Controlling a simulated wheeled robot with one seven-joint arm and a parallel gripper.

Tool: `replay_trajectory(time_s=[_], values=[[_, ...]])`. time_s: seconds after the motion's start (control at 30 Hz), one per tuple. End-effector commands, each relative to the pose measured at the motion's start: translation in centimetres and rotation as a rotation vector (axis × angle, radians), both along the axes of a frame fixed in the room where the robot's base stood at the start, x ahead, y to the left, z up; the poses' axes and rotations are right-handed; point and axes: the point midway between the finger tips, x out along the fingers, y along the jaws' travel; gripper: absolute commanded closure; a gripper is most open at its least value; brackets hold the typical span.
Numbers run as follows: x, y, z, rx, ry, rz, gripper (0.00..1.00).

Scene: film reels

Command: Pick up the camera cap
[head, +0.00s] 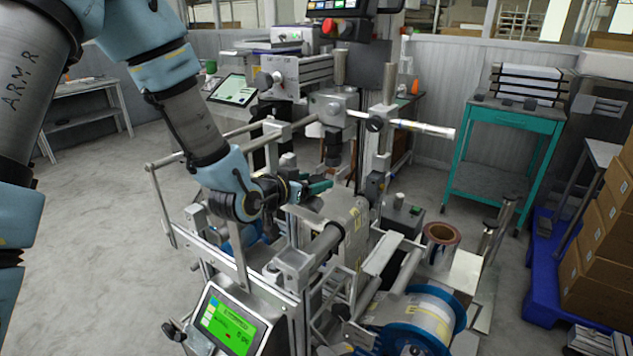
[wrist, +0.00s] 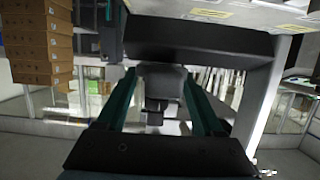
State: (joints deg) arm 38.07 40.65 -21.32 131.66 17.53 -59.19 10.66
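In the head view, my gripper (head: 316,188) reaches into the middle of the machine from the left, with its teal fingers level. A dark downward-pointing camera lens (head: 333,152) hangs just above and beyond the fingertips. In the wrist view, the two teal fingers of my gripper (wrist: 162,78) stand apart. A dark rounded block (wrist: 163,84) with a smaller dark piece below it shows in the gap between them. I cannot tell whether it is the camera or its cap, or whether it touches the fingers. I cannot make out the camera cap as a separate thing in either view.
The machine's rails and roller (head: 328,240) crowd the room under my gripper. A green-lit screen (head: 229,325) and a blue reel (head: 425,322) are at the front. A wide dark bar (wrist: 195,45) crosses above the fingertips in the wrist view. Open floor lies left.

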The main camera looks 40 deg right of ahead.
Motion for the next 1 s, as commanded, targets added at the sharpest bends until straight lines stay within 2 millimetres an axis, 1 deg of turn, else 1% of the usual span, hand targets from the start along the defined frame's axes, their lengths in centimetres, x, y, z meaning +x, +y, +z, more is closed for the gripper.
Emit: replay_trajectory(time_s=[0.03,0.07,0.5,0.6,0.87,1.0], values=[[0.01,0.01,0.00,0.000,0.000,0.000,0.38],[0.01,0.01,0.00,0.000,0.000,0.000,0.41],[0.01,0.02,0.02,0.000,0.000,0.000,0.91],[0.01,0.02,0.02,0.000,0.000,0.000,1.00],[0.01,0.01,0.09,0.000,0.000,0.000,1.00],[0.03,0.00,0.53,-0.001,0.000,0.000,1.00]])
